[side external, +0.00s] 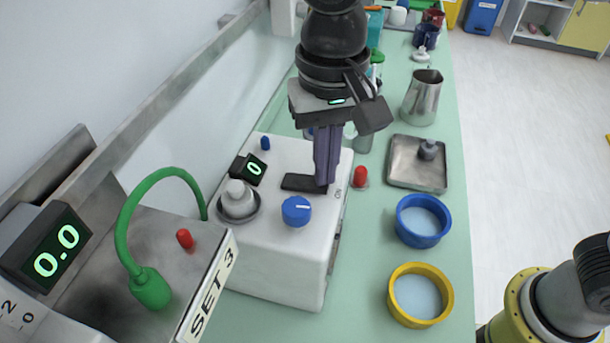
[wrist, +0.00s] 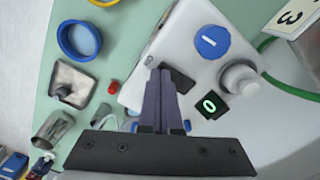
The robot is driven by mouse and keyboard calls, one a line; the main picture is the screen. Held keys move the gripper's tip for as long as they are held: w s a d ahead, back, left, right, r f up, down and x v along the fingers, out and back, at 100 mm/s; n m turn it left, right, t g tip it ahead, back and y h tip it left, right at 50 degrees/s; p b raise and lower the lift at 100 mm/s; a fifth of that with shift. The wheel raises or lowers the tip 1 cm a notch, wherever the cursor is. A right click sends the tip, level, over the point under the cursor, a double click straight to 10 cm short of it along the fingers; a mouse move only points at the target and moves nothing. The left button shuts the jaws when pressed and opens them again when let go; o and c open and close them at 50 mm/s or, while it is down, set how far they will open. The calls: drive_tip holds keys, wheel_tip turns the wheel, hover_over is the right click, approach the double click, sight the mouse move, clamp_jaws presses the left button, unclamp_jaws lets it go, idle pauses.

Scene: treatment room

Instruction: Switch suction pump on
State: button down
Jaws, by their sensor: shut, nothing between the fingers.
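The suction pump is a white box (side external: 275,255) on the green counter, with a blue knob (side external: 296,211), a grey-white round fitting (side external: 238,200) and a small display (side external: 256,168) reading 0. A black switch plate (side external: 297,182) lies on its top, near an "ON" label (side external: 338,193). My gripper (side external: 322,184) points down with its fingers together and empty, tips at the right end of the switch. In the wrist view the fingertips (wrist: 160,73) overlap the edge of the black switch (wrist: 180,82). They hide part of it; I cannot tell whether they touch.
Right of the pump are blue (side external: 400,229) and yellow (side external: 394,304) rings, a metal tray (side external: 401,177), a steel jug (side external: 422,99) and a red peg (side external: 361,176).

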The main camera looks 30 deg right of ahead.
drive_tip(key=shift+f, duration=0.35)
drive_tip(key=shift+r, duration=3.55)
